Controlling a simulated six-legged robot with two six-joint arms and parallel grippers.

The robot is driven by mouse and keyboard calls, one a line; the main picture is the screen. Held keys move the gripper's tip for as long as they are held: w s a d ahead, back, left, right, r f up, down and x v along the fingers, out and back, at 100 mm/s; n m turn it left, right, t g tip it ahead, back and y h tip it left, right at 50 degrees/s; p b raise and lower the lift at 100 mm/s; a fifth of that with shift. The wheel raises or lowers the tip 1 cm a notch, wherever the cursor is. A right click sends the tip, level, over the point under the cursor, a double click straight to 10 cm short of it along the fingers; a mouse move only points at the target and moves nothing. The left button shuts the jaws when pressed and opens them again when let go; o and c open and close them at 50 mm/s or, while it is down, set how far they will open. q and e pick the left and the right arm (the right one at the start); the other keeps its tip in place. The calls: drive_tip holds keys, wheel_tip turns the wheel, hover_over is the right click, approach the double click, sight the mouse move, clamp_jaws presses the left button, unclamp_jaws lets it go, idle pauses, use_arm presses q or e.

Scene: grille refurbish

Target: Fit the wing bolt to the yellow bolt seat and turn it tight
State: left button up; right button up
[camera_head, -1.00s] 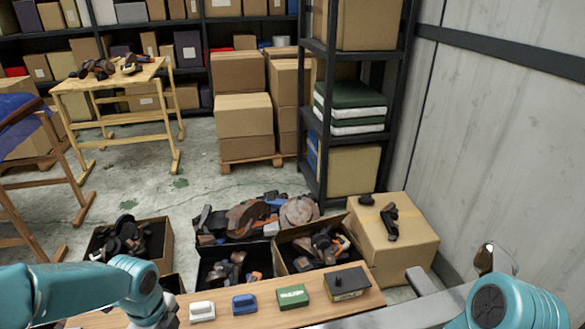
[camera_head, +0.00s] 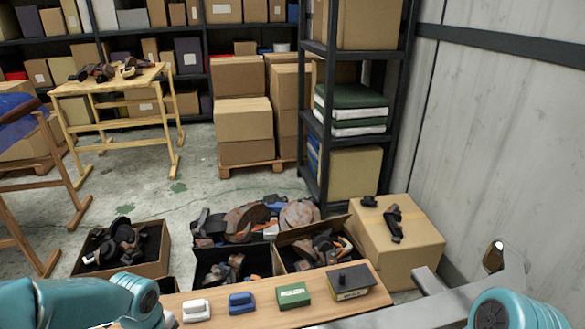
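I cannot make out the wing bolt or the yellow bolt seat. A small black-topped block with a yellowish lower part (camera_head: 350,283) and a short knob on top stands at the right end of the row on the wooden bench. A grey metal frame (camera_head: 440,300) lies across the lower right, with an upright tab that has a hole in it. A teal link of my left arm shows at the lower left and one of my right arm at the lower right. Both grippers are outside the picture.
White (camera_head: 196,310), blue (camera_head: 242,303) and green (camera_head: 292,296) blocks stand on the wooden bench (camera_head: 265,317). Behind it are open boxes of scrap parts (camera_head: 121,247) and a closed carton (camera_head: 405,255). A wall rises on the right. Some floor is clear beyond the boxes.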

use_arm(q)
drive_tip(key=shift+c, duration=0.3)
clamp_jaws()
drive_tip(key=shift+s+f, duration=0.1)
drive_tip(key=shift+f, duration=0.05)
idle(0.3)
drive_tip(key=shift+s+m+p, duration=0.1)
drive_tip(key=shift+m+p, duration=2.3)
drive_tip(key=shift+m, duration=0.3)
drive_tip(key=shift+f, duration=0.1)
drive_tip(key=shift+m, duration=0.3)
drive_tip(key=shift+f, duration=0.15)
drive_tip(key=shift+p, duration=0.35)
